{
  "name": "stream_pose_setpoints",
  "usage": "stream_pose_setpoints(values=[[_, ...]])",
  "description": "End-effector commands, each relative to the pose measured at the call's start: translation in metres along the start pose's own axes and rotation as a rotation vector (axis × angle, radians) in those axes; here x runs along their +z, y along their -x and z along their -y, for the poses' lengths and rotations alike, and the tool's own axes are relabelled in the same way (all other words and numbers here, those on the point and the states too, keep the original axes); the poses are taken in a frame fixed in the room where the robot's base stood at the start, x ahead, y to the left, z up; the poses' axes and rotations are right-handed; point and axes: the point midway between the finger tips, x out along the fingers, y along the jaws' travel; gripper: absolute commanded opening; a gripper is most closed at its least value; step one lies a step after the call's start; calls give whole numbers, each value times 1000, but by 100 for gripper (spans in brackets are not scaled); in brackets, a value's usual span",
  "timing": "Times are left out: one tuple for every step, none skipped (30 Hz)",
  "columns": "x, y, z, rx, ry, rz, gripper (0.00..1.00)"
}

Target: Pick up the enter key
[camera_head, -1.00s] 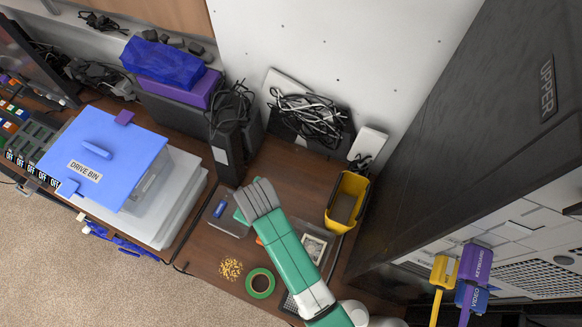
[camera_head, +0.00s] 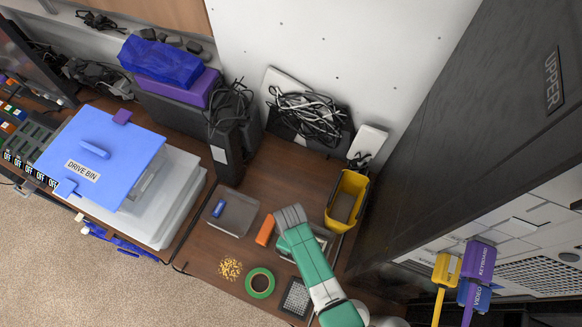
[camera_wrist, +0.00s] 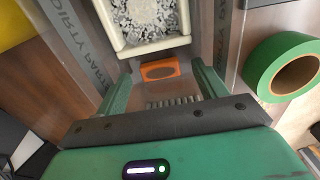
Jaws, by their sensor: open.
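I cannot make out an enter key for certain. A small dark keypad-like block (camera_head: 296,298) lies at the front of the wooden desk, its keys too small to read. My gripper (camera_head: 289,214) is open and empty over the desk. It hides part of a pale square tray (camera_head: 325,236), which shows at the top of the wrist view (camera_wrist: 186,18) with grey-white bits in it. The orange block (camera_head: 265,230) lies left of my gripper in the head view.
Green tape (camera_head: 260,283) and small yellow bits (camera_head: 230,269) lie at the front. A shallow clear tray (camera_head: 237,212) holds a blue item. A yellow bin (camera_head: 335,219) stands behind right. The drive bin (camera_head: 195,185) bounds the left, a tall dark case (camera_head: 440,130) the right.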

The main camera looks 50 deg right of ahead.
Motion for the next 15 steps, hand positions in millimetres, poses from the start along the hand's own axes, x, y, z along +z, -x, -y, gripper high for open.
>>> stream_pose_setpoints(values=[[0, -6, 0, 1, 0, -1, 71], [0, -7, 0, 1, 0, 0, 71], [0, -8, 0, 0, 0, 0, 71], [0, -8, 0, 1, 0, 0, 71], [0, -8, 0, 1, 0, -1, 71], [0, -8, 0, 1, 0, -1, 71], [0, -8, 0, 1, 0, -1, 71], [0, -8, 0, 1, 0, -1, 71], [0, -8, 0, 1, 0, -1, 67], [0, -8, 0, 1, 0, -1, 61], [0, -8, 0, 1, 0, -1, 55], [0, -8, 0, 1, 0, -1, 47], [0, -8, 0, 1, 0, -1, 41], [0, -8, 0, 1, 0, -1, 36], [0, -8, 0, 1, 0, -1, 28]])
